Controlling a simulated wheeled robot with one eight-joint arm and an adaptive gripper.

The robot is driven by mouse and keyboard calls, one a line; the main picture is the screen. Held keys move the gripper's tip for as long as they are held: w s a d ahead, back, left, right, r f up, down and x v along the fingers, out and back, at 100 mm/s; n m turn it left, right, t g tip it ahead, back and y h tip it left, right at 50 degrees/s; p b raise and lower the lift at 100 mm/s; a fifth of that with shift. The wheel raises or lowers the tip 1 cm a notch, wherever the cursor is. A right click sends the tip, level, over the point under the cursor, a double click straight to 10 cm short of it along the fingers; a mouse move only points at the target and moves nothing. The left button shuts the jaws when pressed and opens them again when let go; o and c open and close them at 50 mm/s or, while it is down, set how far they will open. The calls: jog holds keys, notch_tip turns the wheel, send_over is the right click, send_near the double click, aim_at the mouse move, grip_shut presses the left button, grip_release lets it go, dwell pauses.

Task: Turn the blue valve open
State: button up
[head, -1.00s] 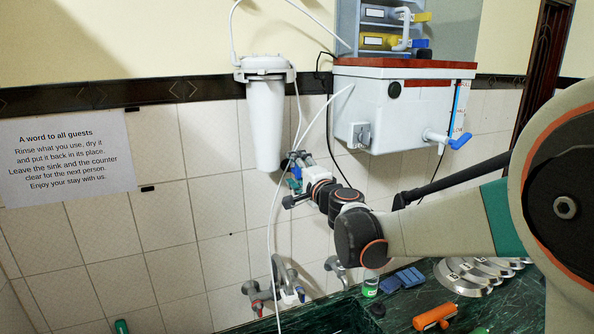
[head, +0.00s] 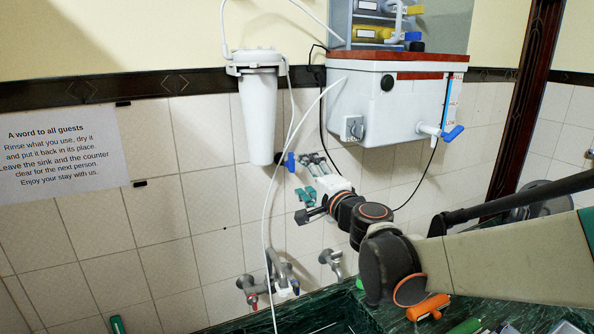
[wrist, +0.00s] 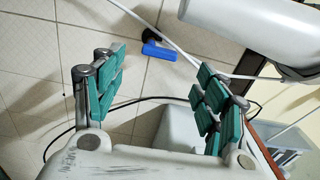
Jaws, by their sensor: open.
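A blue valve handle (head: 290,161) with a dark round body stands out from the tiled wall just below the white filter canister (head: 260,115). It also shows in the wrist view (wrist: 160,52), beyond my fingertips and between them. A second blue handle (head: 453,132) is on the tap of the white tank. My gripper (head: 312,177) is open and empty, with teal finger pads spread apart, close to the right of and slightly below the valve. In the wrist view my gripper (wrist: 158,80) has clear space between its fingers, and neither finger touches the valve.
The white tank (head: 385,100) hangs on the wall to the upper right. A white hose (head: 266,205) passes down left of my gripper. Grey taps (head: 272,268) are below. The green counter (head: 345,300) holds an orange-handled tool (head: 428,306).

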jog(key=shift+v, duration=0.95)
